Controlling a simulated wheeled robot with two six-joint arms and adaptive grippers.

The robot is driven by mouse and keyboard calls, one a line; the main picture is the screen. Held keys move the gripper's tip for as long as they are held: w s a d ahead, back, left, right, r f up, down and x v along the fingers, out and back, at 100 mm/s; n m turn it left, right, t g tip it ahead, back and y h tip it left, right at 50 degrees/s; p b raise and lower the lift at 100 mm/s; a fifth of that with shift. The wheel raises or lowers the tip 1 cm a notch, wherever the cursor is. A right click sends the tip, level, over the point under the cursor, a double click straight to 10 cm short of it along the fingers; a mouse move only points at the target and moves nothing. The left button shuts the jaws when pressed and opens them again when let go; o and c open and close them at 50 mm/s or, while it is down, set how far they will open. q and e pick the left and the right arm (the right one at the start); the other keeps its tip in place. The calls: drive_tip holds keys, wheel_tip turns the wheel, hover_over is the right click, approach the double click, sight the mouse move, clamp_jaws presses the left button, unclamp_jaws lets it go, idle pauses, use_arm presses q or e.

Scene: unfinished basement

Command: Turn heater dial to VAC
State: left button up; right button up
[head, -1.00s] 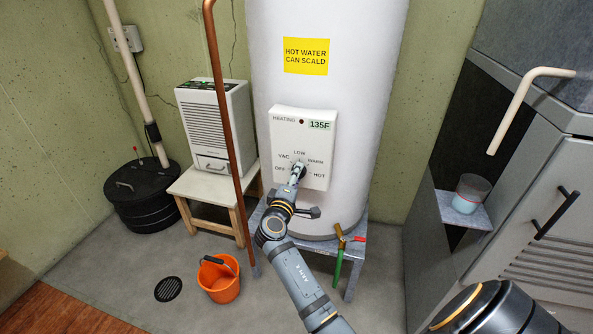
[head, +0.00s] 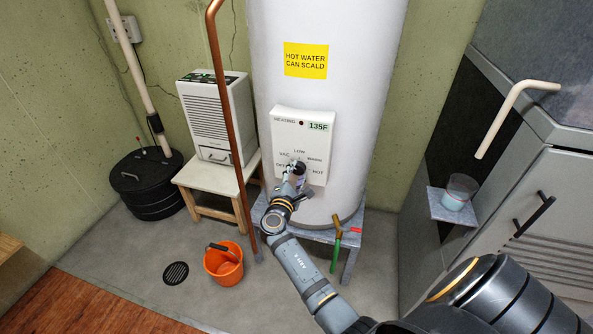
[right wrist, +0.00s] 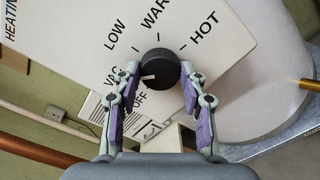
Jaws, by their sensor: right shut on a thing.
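The heater control panel (head: 316,146) is a white plate on the white water heater, with OFF, VAC, LOW, WARM and HOT around its dial and a 135F display. The round black dial (right wrist: 159,66) shows in the right wrist view; its white pointer mark faces left, toward the VAC and OFF side. I cannot tell exactly which label it meets. My right gripper (head: 296,168) is at the dial in the head view and mostly hides it. In the right wrist view its fingers (right wrist: 159,88) are on both sides of the dial, shut on it. My left gripper is out of view.
A copper pipe (head: 227,110) stands just left of the heater. A white dehumidifier (head: 215,115) sits on a wooden stool. An orange bucket (head: 226,268) is on the floor. A grey cabinet (head: 530,215) with a small shelf and cup (head: 460,190) is at right.

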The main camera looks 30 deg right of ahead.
sight(299, 141)
drive_tip(key=shift+n, duration=0.4)
drive_tip(key=o, duration=1.2)
drive_tip(key=shift+c, duration=0.2)
wheel_tip(299, 141, up, 10)
drive_tip(key=shift+a+f, duration=0.1)
drive_tip(key=shift+a, duration=0.05)
